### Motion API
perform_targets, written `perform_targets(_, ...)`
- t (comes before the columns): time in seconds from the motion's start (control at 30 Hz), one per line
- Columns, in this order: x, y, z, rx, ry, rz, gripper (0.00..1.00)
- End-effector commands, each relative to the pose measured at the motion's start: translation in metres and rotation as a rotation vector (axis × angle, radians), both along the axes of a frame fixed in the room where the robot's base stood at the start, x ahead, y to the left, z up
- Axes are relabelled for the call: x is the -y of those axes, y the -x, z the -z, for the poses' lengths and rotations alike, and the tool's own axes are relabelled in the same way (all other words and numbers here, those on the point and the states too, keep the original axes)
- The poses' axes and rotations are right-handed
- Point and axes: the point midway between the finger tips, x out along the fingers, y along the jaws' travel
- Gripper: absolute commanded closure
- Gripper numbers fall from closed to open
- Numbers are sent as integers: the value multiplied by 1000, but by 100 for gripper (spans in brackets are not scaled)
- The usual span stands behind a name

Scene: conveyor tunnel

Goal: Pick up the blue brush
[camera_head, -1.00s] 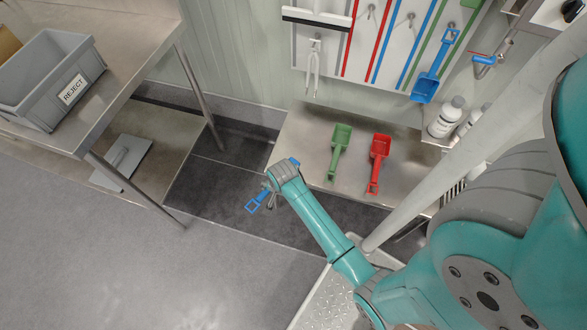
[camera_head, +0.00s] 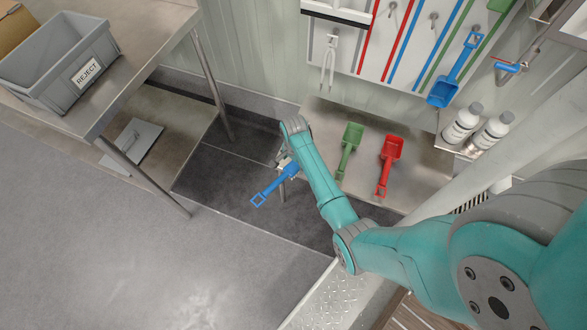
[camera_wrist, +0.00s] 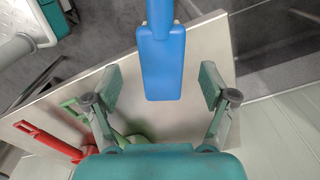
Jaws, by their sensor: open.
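The blue brush (camera_head: 274,187) is at the left end of the steel bench, its looped handle sticking out over the dark floor. Its head is partly hidden by my arm in the head view. In the wrist view, the flat blue head of the brush (camera_wrist: 161,70) lies between the two fingers, with its handle running out of the top of the picture. My gripper (camera_wrist: 157,86) is open, one finger to each side of the head, with visible gaps. I cannot tell how far above the brush it is. In the head view my gripper is mostly hidden behind my wrist.
A green scoop (camera_head: 349,148) and a red scoop (camera_head: 390,160) lie on the steel bench (camera_head: 325,118) right of my arm. White bottles (camera_head: 462,122) stand at the right. A blue scoop (camera_head: 455,75) hangs on the wall. A grey REJECT bin (camera_head: 60,62) sits on the left table.

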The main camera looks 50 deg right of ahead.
Motion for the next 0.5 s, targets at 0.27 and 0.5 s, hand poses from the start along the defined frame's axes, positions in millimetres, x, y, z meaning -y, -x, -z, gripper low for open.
perform_targets(0.27, -1, -2, 31, -2, -1, 0, 17)
perform_targets(0.5, -1, -2, 52, 0, 0, -1, 17)
